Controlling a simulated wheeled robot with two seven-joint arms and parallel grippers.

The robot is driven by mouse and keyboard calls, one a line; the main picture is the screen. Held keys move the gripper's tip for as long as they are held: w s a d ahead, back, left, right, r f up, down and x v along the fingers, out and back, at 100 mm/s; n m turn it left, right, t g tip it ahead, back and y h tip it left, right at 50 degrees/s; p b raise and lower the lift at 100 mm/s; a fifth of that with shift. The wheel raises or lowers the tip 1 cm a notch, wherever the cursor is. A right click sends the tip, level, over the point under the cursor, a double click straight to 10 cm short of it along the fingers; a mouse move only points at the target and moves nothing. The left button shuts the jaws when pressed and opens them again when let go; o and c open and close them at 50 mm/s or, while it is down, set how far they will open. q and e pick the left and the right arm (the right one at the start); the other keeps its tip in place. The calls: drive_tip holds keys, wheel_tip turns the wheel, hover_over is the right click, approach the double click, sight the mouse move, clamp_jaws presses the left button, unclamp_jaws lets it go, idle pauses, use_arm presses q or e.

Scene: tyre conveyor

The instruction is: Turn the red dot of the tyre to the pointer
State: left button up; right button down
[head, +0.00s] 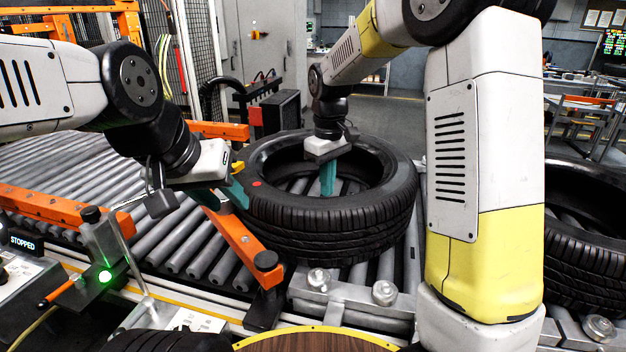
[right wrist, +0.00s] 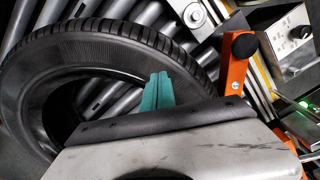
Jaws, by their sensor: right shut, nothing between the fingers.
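The black tyre (head: 335,222) lies flat on the conveyor rollers. Its red dot (head: 257,184) is on the upper sidewall at the left. A small yellow piece, apparently the pointer (head: 238,167), is just beyond the tyre's left edge, a little behind the dot. My left gripper (head: 222,197) has its teal fingers apart at the tyre's left side; whether they touch it is unclear. My right gripper (head: 327,180) has its teal fingers together, pointing down into the tyre's opening. The right wrist view shows these fingers (right wrist: 157,92) and the tyre (right wrist: 40,70), but no red dot.
Orange guide arms (head: 245,250) flank the tyre at the left. A second tyre (head: 585,235) lies at the right. A control box with a "STOPPED" display (head: 22,243) and a lit green button (head: 105,276) stands at the front left. Bare rollers (head: 80,165) extend left.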

sight(302, 201)
drive_tip(key=shift+f, duration=0.2)
idle(0.4)
drive_tip(key=shift+f, duration=1.1)
drive_tip(key=shift+s+a+f, duration=0.1)
drive_tip(key=shift+a, duration=1.3)
drive_tip(key=shift+w+a, duration=0.15)
drive_tip(key=shift+a, duration=0.75)
drive_tip(key=shift+w+a, duration=0.15)
drive_tip(key=shift+a, duration=0.7)
wheel_tip(302, 201, up, 9)
drive_tip(key=shift+w+f, duration=0.15)
drive_tip(key=shift+f, duration=0.05)
drive_tip(key=shift+d, duration=0.15)
